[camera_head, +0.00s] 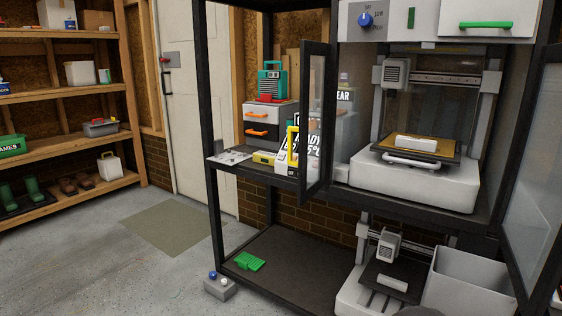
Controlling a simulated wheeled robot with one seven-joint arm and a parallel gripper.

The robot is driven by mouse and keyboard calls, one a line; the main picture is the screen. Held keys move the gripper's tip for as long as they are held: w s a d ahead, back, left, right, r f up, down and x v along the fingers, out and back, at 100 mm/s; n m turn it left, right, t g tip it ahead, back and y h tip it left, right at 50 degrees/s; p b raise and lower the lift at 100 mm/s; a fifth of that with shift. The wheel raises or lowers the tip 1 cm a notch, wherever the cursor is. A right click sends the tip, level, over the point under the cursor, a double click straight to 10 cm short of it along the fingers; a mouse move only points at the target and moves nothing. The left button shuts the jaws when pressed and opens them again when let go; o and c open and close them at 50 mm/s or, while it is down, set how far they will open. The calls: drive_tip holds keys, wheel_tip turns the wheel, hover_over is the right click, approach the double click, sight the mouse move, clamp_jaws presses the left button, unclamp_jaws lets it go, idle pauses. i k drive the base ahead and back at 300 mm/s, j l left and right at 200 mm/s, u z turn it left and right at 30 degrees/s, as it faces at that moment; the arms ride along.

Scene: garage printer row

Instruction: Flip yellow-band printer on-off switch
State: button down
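No yellow band shows clearly on any printer in view. A white printer (415,185) stands on the middle shelf of a black frame, with a white block on its tan bed. A second white printer (352,296) stands on the bottom shelf. Above the upper printer is a white panel with a blue rotary knob (365,20) and a small upright green lever (411,17). I cannot tell which printer these controls belong to.
Glass doors (314,120) stand open on both sides of the upper printer. A white bin (470,284) is at the lower right. A yellow-edged sign (292,143) stands on the middle shelf. A grey button box (219,287) is at the frame's foot. Floor (110,275) at left is clear.

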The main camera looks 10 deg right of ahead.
sight(290, 172)
drive_tip(key=i+j, duration=0.2)
drive_tip(key=i, duration=0.2)
drive_tip(key=i+j+z, duration=0.1)
drive_tip(key=i+j, duration=0.15)
drive_tip(key=i, duration=0.2)
